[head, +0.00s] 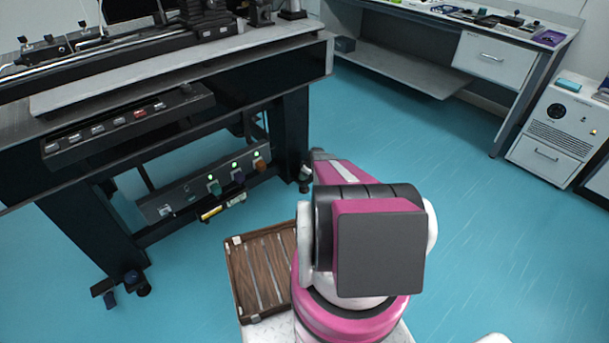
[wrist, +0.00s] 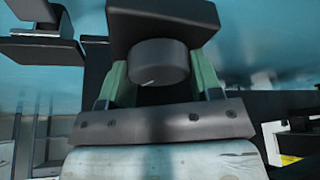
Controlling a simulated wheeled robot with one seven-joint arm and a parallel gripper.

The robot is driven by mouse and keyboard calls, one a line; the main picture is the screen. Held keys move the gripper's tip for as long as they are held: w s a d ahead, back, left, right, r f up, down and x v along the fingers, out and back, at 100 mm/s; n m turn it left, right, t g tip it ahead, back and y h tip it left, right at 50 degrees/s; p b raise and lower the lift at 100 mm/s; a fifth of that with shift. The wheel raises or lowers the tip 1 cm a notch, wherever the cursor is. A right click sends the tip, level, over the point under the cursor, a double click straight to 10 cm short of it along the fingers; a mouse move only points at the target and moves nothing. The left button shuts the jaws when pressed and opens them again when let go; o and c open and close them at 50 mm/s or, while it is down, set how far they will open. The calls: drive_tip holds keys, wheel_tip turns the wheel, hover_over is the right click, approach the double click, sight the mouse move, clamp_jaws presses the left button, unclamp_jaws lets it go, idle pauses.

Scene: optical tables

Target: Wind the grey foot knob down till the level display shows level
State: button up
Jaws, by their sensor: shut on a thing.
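The grey foot knob (wrist: 158,60) is a dark grey cylinder with a short pale line on its face, under a black block (wrist: 165,22) in the wrist view. My gripper (wrist: 160,74) has its two green fingers on either side of the knob and is shut on it. In the head view my arm hides the gripper, reaching toward the foot (head: 304,182) of the right leg of the optical table (head: 180,82). A control panel (head: 205,185) with several green lights hangs under that table. I cannot read a level display on it.
The table's left leg (head: 88,232) stands on dark feet at the lower left. A wooden tray (head: 231,275) lies beside my arm. A bench (head: 410,72) and a white cabinet (head: 545,143) stand at the right. The blue floor (head: 455,220) between is clear.

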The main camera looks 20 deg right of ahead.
drive_tip(key=m+h, duration=0.1)
drive_tip(key=m, duration=0.2)
drive_tip(key=m+t+h, duration=0.1)
drive_tip(key=m, duration=0.2)
idle(0.6)
drive_tip(key=o, duration=0.9)
drive_tip(key=v, duration=1)
drive_tip(key=shift+s+r, duration=0.35)
